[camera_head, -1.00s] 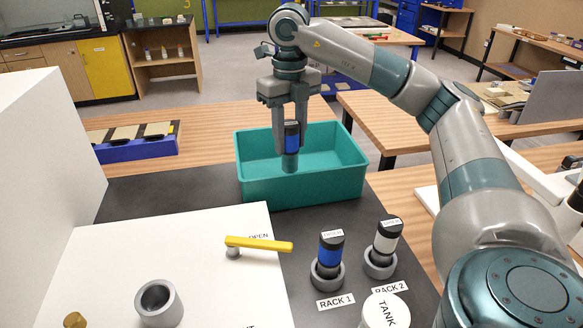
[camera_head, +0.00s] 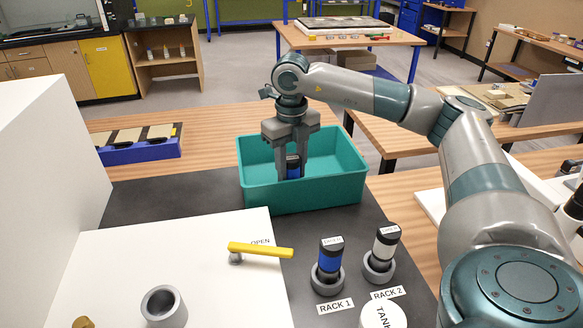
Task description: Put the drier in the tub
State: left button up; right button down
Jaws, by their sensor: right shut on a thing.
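My right gripper (camera_head: 292,158) points down into the teal tub (camera_head: 305,194). It is shut on a drier (camera_head: 293,172), a dark-topped cylinder with a blue band. The drier is upright inside the tub, its lower part hidden by the tub's front wall. I cannot tell whether it touches the tub floor. Another blue-banded cylinder (camera_head: 330,256) stands in the Rack 1 holder (camera_head: 328,281), and a white-banded cylinder (camera_head: 386,242) stands in the Rack 2 holder (camera_head: 378,269). My left gripper is not in view.
A white panel holds a yellow lever (camera_head: 262,250) by the word OPEN and a grey socket (camera_head: 164,306). A white tank lid (camera_head: 383,314) is at the front. A blue tray (camera_head: 140,152) lies at the back left. Dark mat left of the tub is clear.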

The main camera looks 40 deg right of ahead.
jog(key=shift+f, duration=0.2)
jog(key=shift+f, duration=0.15)
jog(key=c, duration=1.2)
grip_release()
